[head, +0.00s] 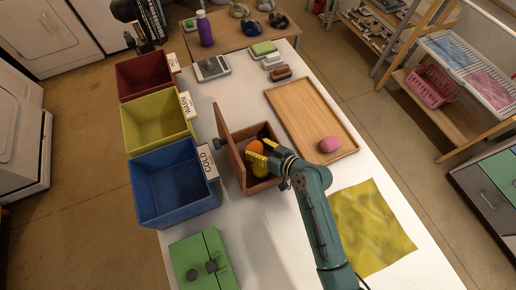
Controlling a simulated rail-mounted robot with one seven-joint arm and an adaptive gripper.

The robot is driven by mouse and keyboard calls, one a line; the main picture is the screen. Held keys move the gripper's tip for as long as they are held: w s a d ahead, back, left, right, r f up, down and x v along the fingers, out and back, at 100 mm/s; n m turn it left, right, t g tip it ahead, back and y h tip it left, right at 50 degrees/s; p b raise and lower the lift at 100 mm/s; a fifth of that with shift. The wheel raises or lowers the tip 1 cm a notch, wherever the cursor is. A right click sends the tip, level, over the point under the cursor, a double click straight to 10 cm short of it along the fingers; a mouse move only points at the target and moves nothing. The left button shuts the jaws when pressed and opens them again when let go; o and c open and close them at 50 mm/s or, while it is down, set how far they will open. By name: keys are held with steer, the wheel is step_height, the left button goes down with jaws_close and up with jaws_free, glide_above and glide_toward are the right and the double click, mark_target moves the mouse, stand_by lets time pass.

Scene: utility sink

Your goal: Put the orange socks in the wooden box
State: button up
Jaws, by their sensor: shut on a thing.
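The orange socks (255,147) show as a small rounded bundle at the tips of my gripper (259,151). My gripper has yellow-and-black fingers and is shut on the socks. It reaches in from the right over the open wooden box (263,187), with the socks within the box's outline. The box's lid (229,146) stands raised on its left side. My gripper and wrist hide part of the box's inside, so I cannot tell whether the socks touch its floor.
Red (141,76), yellow (155,118) and blue (172,184) bins line the left. A wooden tray (299,112) with a pink bundle (330,144) lies to the right. A yellow cloth (371,226) and a green case (203,263) lie in front.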

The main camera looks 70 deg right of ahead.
steer(key=o, duration=0.7)
steer(key=shift+f, duration=0.2)
steer(key=shift+o, duration=0.2)
steer(key=shift+r+p, duration=0.3)
steer(key=shift+s+r+p, duration=0.1)
steer(key=shift+r+p, duration=0.6)
steer(key=b+v, duration=0.2)
steer(key=v, duration=0.9)
steer(key=shift+s+a, duration=0.2)
steer(key=shift+s, duration=0.15)
